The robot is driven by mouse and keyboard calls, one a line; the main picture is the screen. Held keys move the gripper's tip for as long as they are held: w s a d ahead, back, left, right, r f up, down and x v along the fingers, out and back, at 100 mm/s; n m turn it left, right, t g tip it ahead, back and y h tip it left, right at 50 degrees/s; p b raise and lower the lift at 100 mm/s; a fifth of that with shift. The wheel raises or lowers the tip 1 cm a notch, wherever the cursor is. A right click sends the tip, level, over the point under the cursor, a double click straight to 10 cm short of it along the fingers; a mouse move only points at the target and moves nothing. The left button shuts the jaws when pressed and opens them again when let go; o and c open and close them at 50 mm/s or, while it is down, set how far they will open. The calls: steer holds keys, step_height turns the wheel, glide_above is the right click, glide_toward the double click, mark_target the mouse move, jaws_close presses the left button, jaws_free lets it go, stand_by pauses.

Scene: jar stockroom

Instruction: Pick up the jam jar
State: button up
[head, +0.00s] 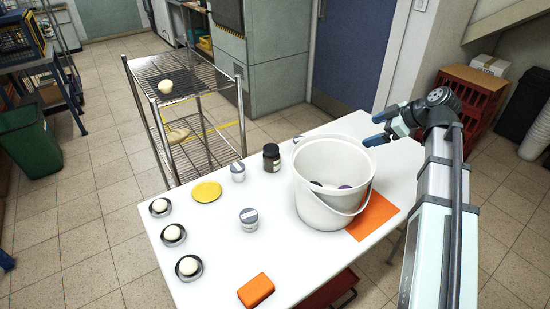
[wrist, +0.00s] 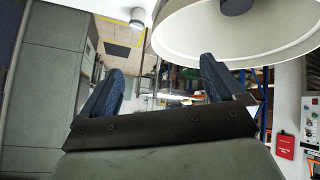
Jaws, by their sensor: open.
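A dark jar with a black lid (head: 271,157) stands upright on the white table, left of the white bucket. Two small grey-lidded jars stand near it, one beside it (head: 238,171) and one nearer the front (head: 249,218). I cannot tell from any label which is the jam jar. Dark round objects (head: 344,187) lie inside the bucket, partly hidden by its wall. My gripper (head: 377,129) is open and empty, beyond the bucket's right rim. In the wrist view its two blue fingers (wrist: 160,82) are spread apart with nothing between them.
The bucket (head: 320,212) stands on the right part of the table; its rim looms in the wrist view (wrist: 190,48). An orange mat (head: 373,217), a yellow disc (head: 206,192), an orange block (head: 256,291) and white balls on dark dishes (head: 173,234) are also there. A wire rack (head: 195,75) stands behind.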

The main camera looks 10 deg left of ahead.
steer(key=w+a+f+m+t+h, duration=0.1)
steer(key=w+a+f+t+h, duration=0.1)
steer(key=w, duration=0.6)
steer(key=w+a+f+t+h, duration=0.1)
steer(key=w+a+h, duration=0.15)
steer(key=w, duration=0.55)
steer(key=w+a+f+n+h, duration=0.1)
steer(key=w+a+f+h, duration=0.2)
steer(key=a, duration=0.5)
steer(key=n+t+h, duration=0.6)
steer(key=n, duration=1)
glide_toward(273, 145)
steer(key=w+f, duration=0.1)
steer(key=w+d+f, duration=0.1)
steer(key=shift+w+f+t, duration=0.15)
steer(key=shift+w+t, duration=0.15)
steer(key=shift+w, duration=0.1)
steer(key=shift+d+x, duration=0.15)
steer(key=shift+x, duration=1.5)
steer(key=shift+d+x, duration=0.1)
steer(key=shift+x, duration=1.55)
steer(key=shift+s, duration=0.1)
steer(key=shift+c, duration=0.4)
steer(key=shift+r, duration=0.25)
steer(key=c, duration=1.5)
